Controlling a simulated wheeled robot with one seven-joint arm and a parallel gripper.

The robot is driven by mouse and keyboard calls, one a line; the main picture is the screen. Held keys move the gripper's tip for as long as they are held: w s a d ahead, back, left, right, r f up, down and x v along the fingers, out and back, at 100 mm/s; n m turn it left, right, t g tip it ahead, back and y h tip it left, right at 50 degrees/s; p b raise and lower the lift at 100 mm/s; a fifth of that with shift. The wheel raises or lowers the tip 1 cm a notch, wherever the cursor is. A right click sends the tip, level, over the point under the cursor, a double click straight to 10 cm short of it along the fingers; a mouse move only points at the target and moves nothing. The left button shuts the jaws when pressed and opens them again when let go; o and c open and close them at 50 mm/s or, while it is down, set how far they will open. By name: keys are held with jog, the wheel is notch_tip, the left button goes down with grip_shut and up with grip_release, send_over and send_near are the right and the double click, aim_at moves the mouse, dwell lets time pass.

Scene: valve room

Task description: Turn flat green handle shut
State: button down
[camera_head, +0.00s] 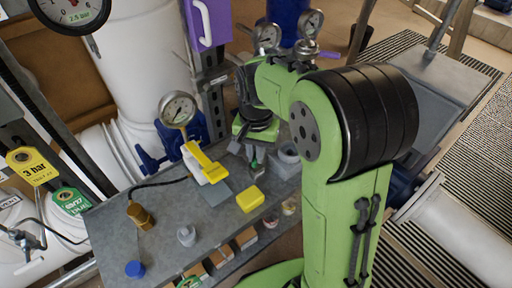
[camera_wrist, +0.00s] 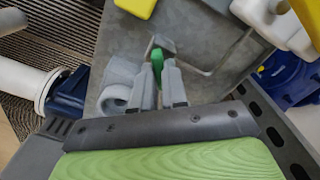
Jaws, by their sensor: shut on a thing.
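The flat green handle (camera_wrist: 157,58) shows in the wrist view as a small green piece between the tips of my gripper (camera_wrist: 161,75). The grey fingers are closed on it, and they hide most of it. In the head view my gripper (camera_head: 247,152) points down over the grey bench, with a bit of green at its tips. How far the handle is turned cannot be told.
A grey ring-shaped fitting (camera_wrist: 117,88) stands close beside my fingers. A bent grey rod (camera_wrist: 207,71) is on their other side.

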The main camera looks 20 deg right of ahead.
jog(key=m+p, duration=0.1)
jog(key=m, duration=0.2)
jog(key=shift+r+m, duration=0.1)
jog(key=shift+m, duration=0.3)
jog(key=shift+m+p, duration=0.6)
jog(key=shift+m, duration=1.2)
jog(key=c, duration=1.2)
grip_release()
jog(key=shift+o, duration=0.2)
notch_tip(320, 180, up, 16)
jog(key=p, duration=0.5)
jog(key=shift+f, duration=0.2)
